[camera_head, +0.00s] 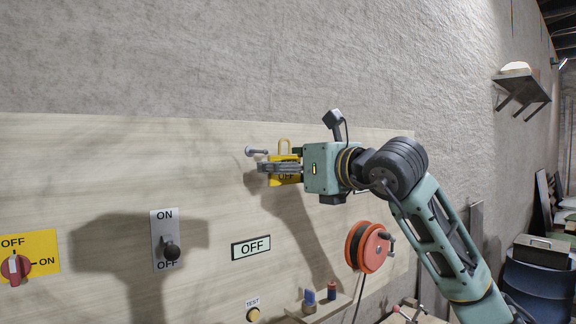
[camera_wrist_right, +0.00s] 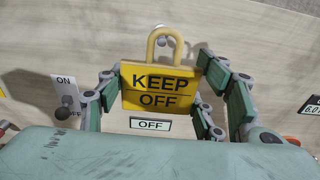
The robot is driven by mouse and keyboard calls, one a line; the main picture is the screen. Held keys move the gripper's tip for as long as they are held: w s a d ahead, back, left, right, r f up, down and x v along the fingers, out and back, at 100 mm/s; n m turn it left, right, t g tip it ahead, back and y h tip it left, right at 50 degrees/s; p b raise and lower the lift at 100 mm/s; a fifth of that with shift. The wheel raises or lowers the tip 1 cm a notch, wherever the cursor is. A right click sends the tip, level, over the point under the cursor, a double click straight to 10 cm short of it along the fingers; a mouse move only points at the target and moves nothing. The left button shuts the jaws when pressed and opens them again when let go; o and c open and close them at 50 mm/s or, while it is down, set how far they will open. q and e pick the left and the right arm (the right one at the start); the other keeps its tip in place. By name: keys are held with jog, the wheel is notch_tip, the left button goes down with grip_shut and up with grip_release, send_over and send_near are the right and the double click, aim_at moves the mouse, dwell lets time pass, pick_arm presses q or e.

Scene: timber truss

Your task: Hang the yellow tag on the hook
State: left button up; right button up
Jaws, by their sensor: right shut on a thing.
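The yellow tag (camera_wrist_right: 160,87) reads "KEEP OFF" and has a loop at its top. In the head view the tag (camera_head: 286,178) is partly hidden by my right gripper (camera_head: 268,167), which is shut on it in front of the wooden panel. In the right wrist view the fingers of the right gripper (camera_wrist_right: 160,95) grip the tag's two sides, and the tag is upright. The grey hook (camera_head: 256,152) sticks out from the panel just left of the tag in the head view. In the wrist view a small round end (camera_wrist_right: 162,42) shows inside the loop; I cannot tell whether the loop is around the hook. My left gripper is not in view.
The wooden panel (camera_head: 110,165) carries a red rotary switch (camera_head: 16,267), an ON/OFF lever (camera_head: 171,251), an OFF sign (camera_head: 250,247), a TEST button (camera_head: 253,314) and a red reel (camera_head: 372,248). A small ledge (camera_head: 325,307) below holds small items. Panel space around the hook is mostly clear.

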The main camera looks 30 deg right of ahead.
jog(key=p, duration=0.3)
send_near(250, 170)
jog(key=shift+w, duration=1.4)
jog(key=shift+w+a+r+p, duration=0.2)
jog(key=shift+w+p, duration=0.3)
jog(key=shift+w, duration=0.2)
jog(key=shift+w+a+r+p, duration=0.1)
jog(key=shift+w+a+p, duration=0.1)
jog(key=shift+w+p, duration=0.4)
jog(key=shift+w+a+f+b, duration=0.1)
jog(key=shift+w+f+b, duration=0.45)
jog(key=shift+w+b, duration=0.3)
jog(key=shift+s, duration=0.1)
jog(key=o, duration=1.6)
jog(key=s+d, duration=0.1)
jog(key=s, duration=1.1)
jog(key=shift+d+r, duration=0.3)
jog(key=shift+d, duration=0.05)
